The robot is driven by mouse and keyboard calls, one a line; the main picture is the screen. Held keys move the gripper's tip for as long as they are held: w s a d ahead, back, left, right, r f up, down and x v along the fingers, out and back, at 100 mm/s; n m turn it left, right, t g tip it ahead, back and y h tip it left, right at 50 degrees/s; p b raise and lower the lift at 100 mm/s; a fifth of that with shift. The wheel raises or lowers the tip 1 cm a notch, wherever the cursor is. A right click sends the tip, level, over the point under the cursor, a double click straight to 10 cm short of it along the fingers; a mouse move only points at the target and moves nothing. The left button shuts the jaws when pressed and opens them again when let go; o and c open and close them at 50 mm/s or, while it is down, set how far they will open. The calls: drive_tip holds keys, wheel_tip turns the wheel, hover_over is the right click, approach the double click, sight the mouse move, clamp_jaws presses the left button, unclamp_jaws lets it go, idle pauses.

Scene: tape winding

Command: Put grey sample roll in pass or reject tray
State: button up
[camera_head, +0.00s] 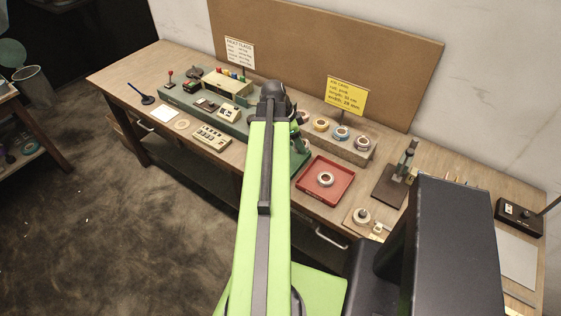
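A red tray (299,190) lies on the bench right of my arm. A pale grey-white roll (326,179) lies flat in it; I cannot tell for sure that it is the grey sample roll. No tray marked as pass can be made out. My green arm reaches over the bench and hides part of it.
A wooden rack (351,154) with several tape rolls stands behind the red tray. A green machine base (187,101) with controls is left of my arm. A small stand (390,186) and a spindle block (360,221) are at right. A yellow card (346,96) stands behind the rack.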

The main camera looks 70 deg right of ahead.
drive_tip(key=w+f+b, duration=0.1)
drive_tip(key=w, duration=0.1)
drive_tip(key=w+f+b, duration=0.1)
drive_tip(key=w+f, duration=0.1)
drive_tip(key=w+f+b, duration=0.1)
drive_tip(key=w, duration=0.1)
drive_tip(key=shift+w+f, duration=0.1)
drive_tip(key=shift+f, duration=0.05)
drive_tip(key=shift+w, duration=0.5)
wheel_tip(320, 180, down, 4)
drive_tip(key=b, duration=0.4)
drive_tip(key=shift+f, duration=0.25)
drive_tip(key=o, duration=1.5)
drive_tip(key=shift+r, duration=0.1)
drive_tip(key=shift+c, duration=0.2)
drive_tip(key=shift+r, duration=0.35)
drive_tip(key=p+v, duration=1.1)
drive_tip(key=shift+w+a+r, duration=0.15)
drive_tip(key=shift+r, duration=0.1)
